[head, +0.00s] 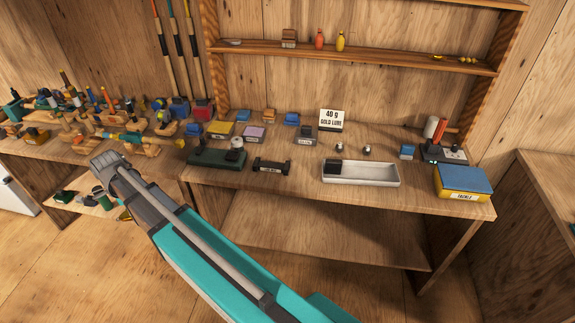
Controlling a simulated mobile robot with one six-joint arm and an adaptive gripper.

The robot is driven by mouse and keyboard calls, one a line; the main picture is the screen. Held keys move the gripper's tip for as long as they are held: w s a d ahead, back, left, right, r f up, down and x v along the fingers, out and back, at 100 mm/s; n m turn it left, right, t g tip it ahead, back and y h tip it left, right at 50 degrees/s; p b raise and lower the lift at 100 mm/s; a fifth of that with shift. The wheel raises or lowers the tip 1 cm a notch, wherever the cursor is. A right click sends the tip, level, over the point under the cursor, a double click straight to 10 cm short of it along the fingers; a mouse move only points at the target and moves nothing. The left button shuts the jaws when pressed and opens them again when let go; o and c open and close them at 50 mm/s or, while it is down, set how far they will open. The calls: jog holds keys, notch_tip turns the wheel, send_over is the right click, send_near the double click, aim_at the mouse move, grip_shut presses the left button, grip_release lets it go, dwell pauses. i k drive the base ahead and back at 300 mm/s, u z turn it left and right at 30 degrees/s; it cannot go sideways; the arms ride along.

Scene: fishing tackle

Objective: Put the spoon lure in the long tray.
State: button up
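The long tray (378,177) is pale and shallow. It lies near the front edge of the middle bench, with a small black block at its left end. I cannot surely pick out the spoon lure. A small flat grey piece (233,42) lies at the left of the wall shelf, and small yellow lure-like pieces (467,60) lie at its right; all are too small to identify. My arm reaches up and left from the bottom, and my gripper (104,161) is in front of the gap between the benches, well left of the tray. Its fingers are not clear.
A sign reading "40 g gold lure" (332,119) stands behind the tray. A blue-topped yellow box (464,181) sits right of it, and a black holder (272,166) left. Several reels on wooden stands crowd the left bench. Rods (175,50) lean on the wall.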

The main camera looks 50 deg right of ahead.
aim_at(379, 175)
jog(key=u, duration=0.95)
jog(key=k, duration=0.6)
jog(key=z, duration=3.75)
jog(key=k, duration=0.1)
jog(key=u, duration=1.55)
